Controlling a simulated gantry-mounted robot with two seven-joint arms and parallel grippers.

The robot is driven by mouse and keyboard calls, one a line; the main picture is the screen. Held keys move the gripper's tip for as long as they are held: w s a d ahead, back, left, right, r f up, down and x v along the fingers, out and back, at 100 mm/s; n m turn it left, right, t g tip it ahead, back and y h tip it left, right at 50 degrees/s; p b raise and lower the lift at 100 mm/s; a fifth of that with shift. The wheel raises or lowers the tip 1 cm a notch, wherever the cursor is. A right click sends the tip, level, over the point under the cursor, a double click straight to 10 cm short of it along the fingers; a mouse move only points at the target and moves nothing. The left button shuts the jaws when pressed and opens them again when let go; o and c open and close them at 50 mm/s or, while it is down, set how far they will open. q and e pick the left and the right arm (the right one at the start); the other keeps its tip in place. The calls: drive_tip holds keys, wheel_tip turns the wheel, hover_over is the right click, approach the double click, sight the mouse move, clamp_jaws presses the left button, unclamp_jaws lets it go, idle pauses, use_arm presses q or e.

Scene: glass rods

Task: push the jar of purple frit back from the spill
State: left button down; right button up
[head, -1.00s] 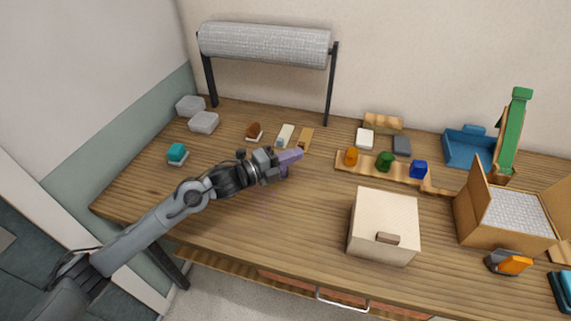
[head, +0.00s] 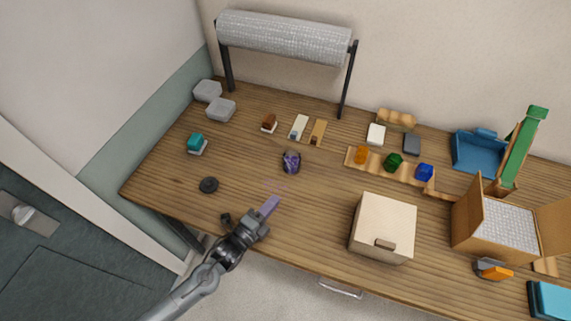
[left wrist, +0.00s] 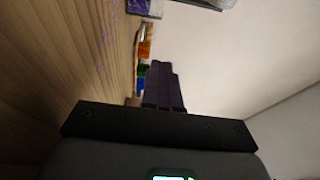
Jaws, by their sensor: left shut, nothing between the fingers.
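The jar of purple frit (head: 291,162) stands upright on the wooden table, left of the middle. Its lower part also shows at the top edge of the left wrist view (left wrist: 138,5). The spill (head: 273,184) is a faint scatter of purple specks in front of the jar; specks also show in the left wrist view (left wrist: 104,38). My left gripper (head: 270,205) is shut and empty near the table's front edge, apart from the jar, with the specks between them. Its purple fingers lie together in the left wrist view (left wrist: 165,85). My right gripper is not in view.
A dark round disc (head: 208,185) lies left of the spill. A cream box (head: 383,228) stands to the right. Orange (head: 361,155), green (head: 393,161) and blue (head: 425,172) jars stand behind it. A roll stand (head: 285,38) is at the back. Table around the jar is mostly clear.

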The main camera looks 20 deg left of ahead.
use_arm(q)
drive_tip(key=shift+s+f, duration=0.25)
drive_tip(key=shift+s, duration=0.15)
drive_tip(key=shift+w+d+f, duration=0.1)
drive_tip(key=shift+w+f, duration=0.05)
approach(297, 165)
drive_tip(key=d, duration=0.1)
drive_tip(key=w+d, duration=0.1)
drive_tip(key=d, duration=0.1)
drive_tip(key=shift+w+d+r, duration=0.2)
drive_tip(key=shift+w+d, duration=0.2)
drive_tip(key=shift+w+a+p, duration=0.2)
drive_tip(key=shift+w+a, duration=0.3)
drive_tip(key=shift+w, duration=0.3)
drive_tip(key=shift+w+a+p, duration=0.15)
drive_tip(key=shift+w+a, duration=0.4)
drive_tip(key=shift+w, duration=0.25)
drive_tip(key=shift+a+f, duration=0.1)
